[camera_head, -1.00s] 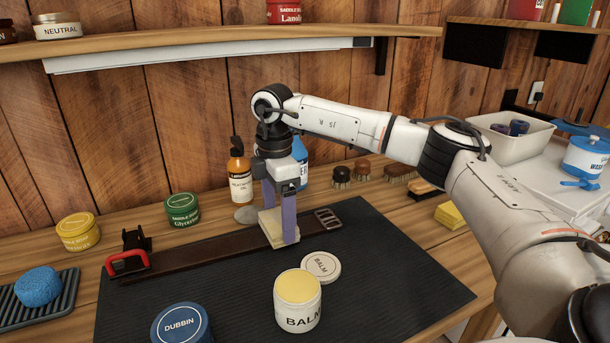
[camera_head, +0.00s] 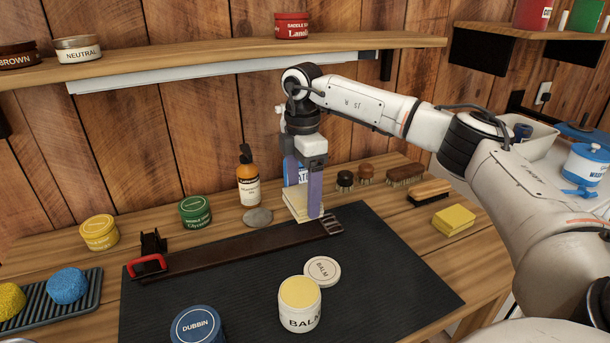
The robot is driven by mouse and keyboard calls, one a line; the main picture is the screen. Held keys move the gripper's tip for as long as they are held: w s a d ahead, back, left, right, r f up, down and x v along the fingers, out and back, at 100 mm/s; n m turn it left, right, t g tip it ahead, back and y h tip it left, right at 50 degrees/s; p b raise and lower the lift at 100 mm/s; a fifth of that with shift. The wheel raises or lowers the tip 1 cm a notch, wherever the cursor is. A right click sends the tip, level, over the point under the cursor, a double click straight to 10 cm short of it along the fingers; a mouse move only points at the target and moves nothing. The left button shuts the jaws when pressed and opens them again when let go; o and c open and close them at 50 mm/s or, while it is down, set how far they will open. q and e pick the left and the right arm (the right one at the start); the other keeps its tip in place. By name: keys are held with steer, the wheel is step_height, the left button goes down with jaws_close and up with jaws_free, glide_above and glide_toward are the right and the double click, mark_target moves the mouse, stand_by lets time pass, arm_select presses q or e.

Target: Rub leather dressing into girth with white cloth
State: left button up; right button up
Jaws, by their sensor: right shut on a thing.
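The girth is a dark brown leather strap (camera_head: 235,247) lying flat across the black mat (camera_head: 390,275), with a metal buckle (camera_head: 332,225) at its right end. My right gripper (camera_head: 303,201) is shut on a cream-white folded cloth (camera_head: 300,206). The cloth is just left of the buckle, at or slightly above the strap's far edge; I cannot tell whether it touches the leather. An open jar of balm (camera_head: 299,302) with a yellow top stands in front of the strap. Its white lid (camera_head: 322,270) lies behind it. My left gripper is not in view.
A red clamp (camera_head: 147,264) sits at the strap's left end. A blue dubbin tin (camera_head: 196,325), green tin (camera_head: 195,211), yellow tin (camera_head: 99,232), amber bottle (camera_head: 248,183), brushes (camera_head: 405,174) and yellow sponge (camera_head: 454,220) stand around. The mat's right part is clear.

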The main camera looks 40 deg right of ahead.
steer(key=shift+r, duration=0.5)
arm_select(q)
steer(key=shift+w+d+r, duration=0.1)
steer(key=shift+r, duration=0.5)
arm_select(e)
steer(key=shift+r+p, duration=0.3)
steer(key=shift+p, duration=0.15)
step_height(320, 180, up, 3)
steer(key=shift+f+p, duration=0.2)
steer(key=shift+p, duration=1)
step_height(320, 180, up, 4)
steer(key=shift+r, duration=0.1)
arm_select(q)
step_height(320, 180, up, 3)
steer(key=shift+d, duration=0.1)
arm_select(e)
steer(key=shift+r, duration=0.3)
